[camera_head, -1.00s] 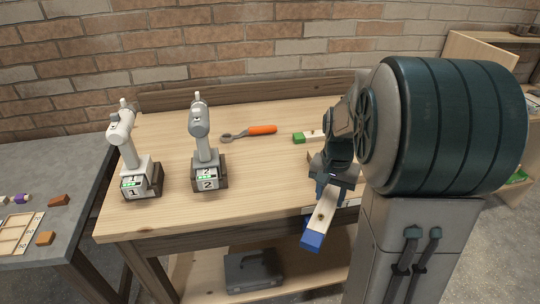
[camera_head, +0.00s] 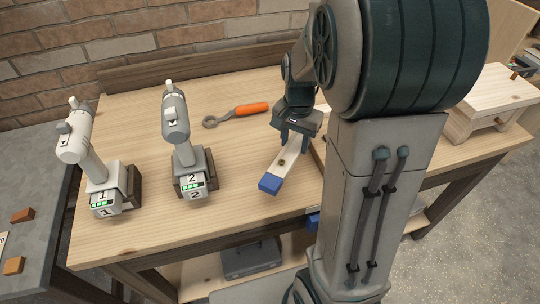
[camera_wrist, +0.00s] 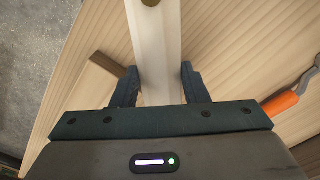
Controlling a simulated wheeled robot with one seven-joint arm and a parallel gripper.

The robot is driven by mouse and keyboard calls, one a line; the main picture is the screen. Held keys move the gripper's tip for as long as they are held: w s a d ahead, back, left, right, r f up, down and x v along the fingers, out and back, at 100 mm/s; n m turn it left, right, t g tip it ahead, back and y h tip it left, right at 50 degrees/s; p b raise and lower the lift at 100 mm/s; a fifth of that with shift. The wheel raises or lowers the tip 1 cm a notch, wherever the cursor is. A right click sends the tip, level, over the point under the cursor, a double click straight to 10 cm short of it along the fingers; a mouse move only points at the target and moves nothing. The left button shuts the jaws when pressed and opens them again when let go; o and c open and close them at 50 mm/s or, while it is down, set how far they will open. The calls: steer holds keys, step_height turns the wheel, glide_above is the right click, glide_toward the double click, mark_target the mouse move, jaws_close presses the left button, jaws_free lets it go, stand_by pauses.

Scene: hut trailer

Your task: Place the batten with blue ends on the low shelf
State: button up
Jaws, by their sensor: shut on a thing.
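The batten (camera_head: 289,155) is pale wood with a blue end (camera_head: 270,184) toward the front. Its other end is hidden behind my gripper in the head view. My gripper (camera_head: 294,136) is shut on it, and it lies over the workbench top. I cannot tell whether it touches the top. In the wrist view, my gripper (camera_wrist: 158,85) has one finger on each side of the batten (camera_wrist: 153,45). The low shelf (camera_head: 195,277) is under the workbench, partly visible, with my arm covering its right part.
A grey toolbox (camera_head: 250,259) occupies part of the low shelf. Two numbered stands with grey tools, one (camera_head: 104,180) and two (camera_head: 190,165), stand on the bench left. An orange-handled wrench (camera_head: 240,114) lies behind. A wooden stool-like piece (camera_head: 490,98) is at right.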

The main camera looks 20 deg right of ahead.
steer(key=a+f, duration=0.1)
steer(key=a, duration=0.1)
steer(key=w+a+f, duration=0.2)
steer(key=a+f, duration=0.1)
steer(key=shift+w+a+p, duration=0.2)
steer(key=shift+a+p, duration=0.1)
steer(key=shift+p, duration=0.05)
steer(key=shift+f, duration=1.85)
steer(key=shift+f, duration=0.15)
steer(key=o, duration=1.1)
steer(key=shift+c, duration=0.2)
